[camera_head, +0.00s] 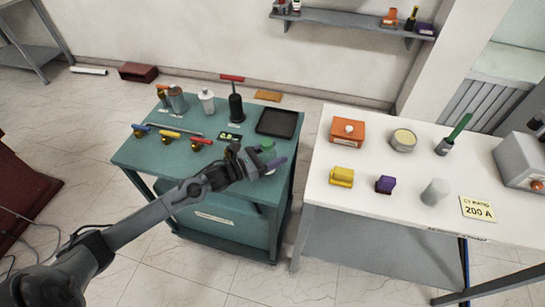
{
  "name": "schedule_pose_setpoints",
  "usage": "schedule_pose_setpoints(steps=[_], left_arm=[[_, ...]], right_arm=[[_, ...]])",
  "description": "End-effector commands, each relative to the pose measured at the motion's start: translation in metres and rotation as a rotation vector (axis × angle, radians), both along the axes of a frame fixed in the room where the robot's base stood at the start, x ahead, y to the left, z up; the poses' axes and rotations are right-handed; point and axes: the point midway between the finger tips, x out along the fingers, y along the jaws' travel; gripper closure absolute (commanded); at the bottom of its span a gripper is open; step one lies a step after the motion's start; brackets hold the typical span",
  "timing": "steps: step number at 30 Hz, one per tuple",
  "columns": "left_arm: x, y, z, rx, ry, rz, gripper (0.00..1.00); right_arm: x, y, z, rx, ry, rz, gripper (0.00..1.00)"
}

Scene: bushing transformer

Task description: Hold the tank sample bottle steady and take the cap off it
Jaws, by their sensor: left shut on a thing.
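A bottle with a green cap (267,145) is at the right front corner of the green bench (135,158). My left gripper (267,161) is at the bottle, just below the cap, and shut on it. The gripper hides most of the bottle's body, so I cannot tell whether its base touches the bench. The green cap shows on top, and the bottle looks roughly upright. My right gripper is not in view.
Valves with coloured handles (171,138), a white bottle (207,101), a dark bushing (236,107) and a black tray (277,123) stand on the green bench. The white table (385,205) at the right holds several parts, including an orange box (347,133).

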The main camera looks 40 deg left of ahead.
Motion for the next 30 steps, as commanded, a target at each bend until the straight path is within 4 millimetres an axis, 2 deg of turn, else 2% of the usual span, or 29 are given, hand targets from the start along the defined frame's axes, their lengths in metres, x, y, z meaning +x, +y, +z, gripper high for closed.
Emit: schedule_pose_setpoints(steps=[3, 12, 18, 24, 30], left_arm=[[-0.001, -0.003, 0.024, 0.002, -0.004, -0.003, 0.67], [-0.012, -0.066, 0.059, -0.001, -0.004, -0.003, 0.67], [-0.018, -0.095, 0.076, -0.002, -0.002, -0.001, 0.67], [-0.021, -0.111, 0.085, -0.001, -0.002, 0.000, 0.67], [-0.021, -0.115, 0.088, -0.001, -0.002, 0.000, 0.67]], right_arm=[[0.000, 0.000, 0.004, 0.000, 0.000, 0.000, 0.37], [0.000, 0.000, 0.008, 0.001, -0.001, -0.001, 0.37], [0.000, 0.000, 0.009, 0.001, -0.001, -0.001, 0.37], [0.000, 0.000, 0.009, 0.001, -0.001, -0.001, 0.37], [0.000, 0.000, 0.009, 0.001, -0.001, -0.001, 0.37]])
